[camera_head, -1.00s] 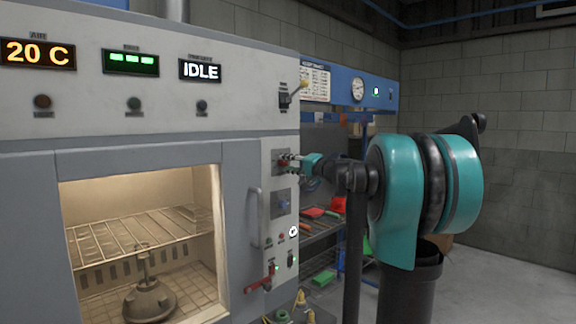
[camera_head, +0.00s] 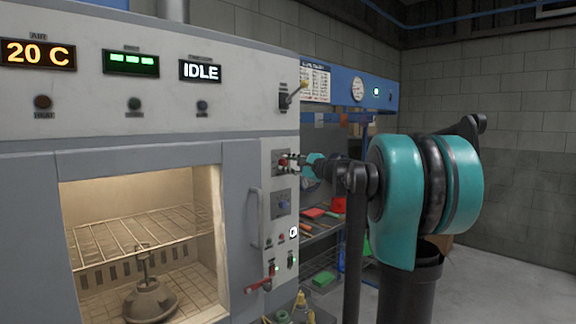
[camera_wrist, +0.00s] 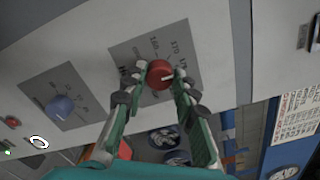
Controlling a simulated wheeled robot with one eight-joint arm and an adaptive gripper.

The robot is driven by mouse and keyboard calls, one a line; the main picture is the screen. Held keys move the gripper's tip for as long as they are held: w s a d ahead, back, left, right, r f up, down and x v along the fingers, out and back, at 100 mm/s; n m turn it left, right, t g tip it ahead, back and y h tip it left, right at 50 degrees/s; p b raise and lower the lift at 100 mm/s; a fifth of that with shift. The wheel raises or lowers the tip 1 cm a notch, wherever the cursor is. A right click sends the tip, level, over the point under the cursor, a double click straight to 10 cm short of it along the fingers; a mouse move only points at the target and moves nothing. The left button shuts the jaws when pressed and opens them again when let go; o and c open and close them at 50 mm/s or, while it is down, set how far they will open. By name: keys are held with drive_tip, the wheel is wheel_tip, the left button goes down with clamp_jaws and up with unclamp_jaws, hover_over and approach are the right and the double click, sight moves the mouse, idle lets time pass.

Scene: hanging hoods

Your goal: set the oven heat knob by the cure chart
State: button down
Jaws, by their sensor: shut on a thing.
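My gripper (camera_wrist: 160,71) is shut on this knob, one finger on each side. In the head view my gripper (camera_head: 293,162) reaches the oven's side panel from the right and mostly hides the knob. The oven (camera_head: 150,120) shows "20 C" and "IDLE". A paper chart (camera_head: 316,83) hangs behind it; it also shows in the wrist view (camera_wrist: 294,118), its text unreadable.
A blue knob (camera_wrist: 60,105) on its own plate sits beside the red one, below it in the head view (camera_head: 284,204). A lever (camera_head: 292,93) is above, a red handle (camera_head: 260,284) below. A door handle (camera_head: 255,217) stands close left. Shelves are behind.

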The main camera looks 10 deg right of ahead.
drive_tip(key=m, duration=0.3)
drive_tip(key=shift+m, duration=0.3)
drive_tip(key=shift+d+m, duration=0.1)
drive_tip(key=shift+m, duration=1.8)
drive_tip(key=c, duration=1.2)
unclamp_jaws()
drive_tip(key=v, duration=1.2)
drive_tip(key=shift+f, duration=0.1)
